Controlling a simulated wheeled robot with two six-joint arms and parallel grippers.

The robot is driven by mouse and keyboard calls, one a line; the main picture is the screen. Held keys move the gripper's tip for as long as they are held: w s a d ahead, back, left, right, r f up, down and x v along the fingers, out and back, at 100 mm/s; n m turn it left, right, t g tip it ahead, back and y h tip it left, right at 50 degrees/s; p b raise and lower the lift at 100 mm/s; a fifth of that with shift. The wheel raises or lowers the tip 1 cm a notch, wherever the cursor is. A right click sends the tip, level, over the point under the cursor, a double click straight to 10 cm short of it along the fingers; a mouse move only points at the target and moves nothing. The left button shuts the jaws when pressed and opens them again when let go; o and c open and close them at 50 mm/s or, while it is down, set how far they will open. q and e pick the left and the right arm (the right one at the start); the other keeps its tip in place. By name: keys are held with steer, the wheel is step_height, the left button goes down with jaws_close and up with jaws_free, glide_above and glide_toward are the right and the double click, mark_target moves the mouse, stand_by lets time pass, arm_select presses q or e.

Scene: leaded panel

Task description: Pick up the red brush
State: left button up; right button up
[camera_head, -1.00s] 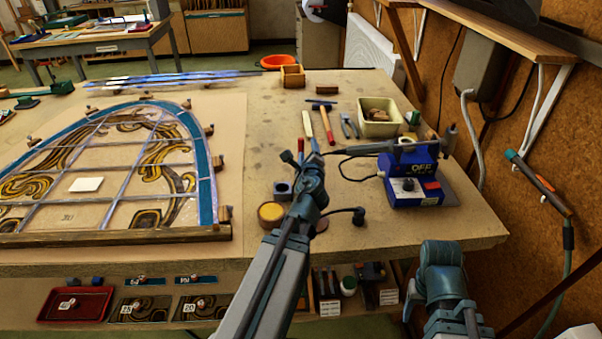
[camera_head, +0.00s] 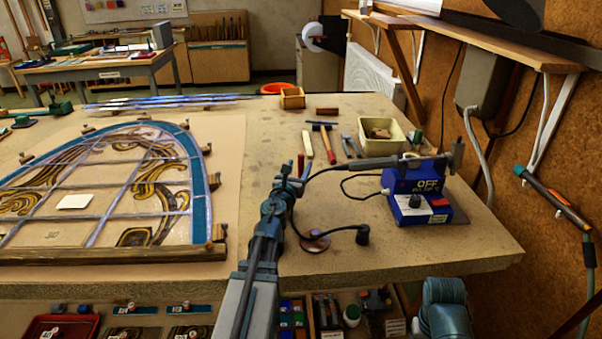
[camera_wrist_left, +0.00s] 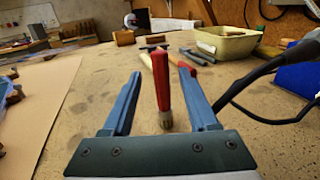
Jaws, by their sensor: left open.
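The red brush (camera_wrist_left: 161,85) shows in the left wrist view as a red handle with a pale, metallic-looking lower end. It lies between the two blue fingers of my left gripper (camera_wrist_left: 157,95), with gaps on both sides. In the head view, a small part of the red brush (camera_head: 300,161) shows by the fingertips of my left gripper (camera_head: 296,170); the arm hides the rest. My left gripper is open and low over the bench. Part of my right arm shows at the lower right, but its gripper is out of view.
Beyond the brush lie a pale-handled tool (camera_head: 308,145) and a red-handled hammer (camera_head: 328,145). A cream bin (camera_head: 378,140) stands behind. A blue soldering station (camera_head: 420,200) with a cable is right; the leaded panel (camera_head: 110,190) is left.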

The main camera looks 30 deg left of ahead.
arm_select(q)
steer(key=x, duration=0.5)
steer(key=shift+w+d, duration=0.1)
steer(key=shift+w, duration=0.1)
steer(key=shift+s, duration=0.1)
jaws_close()
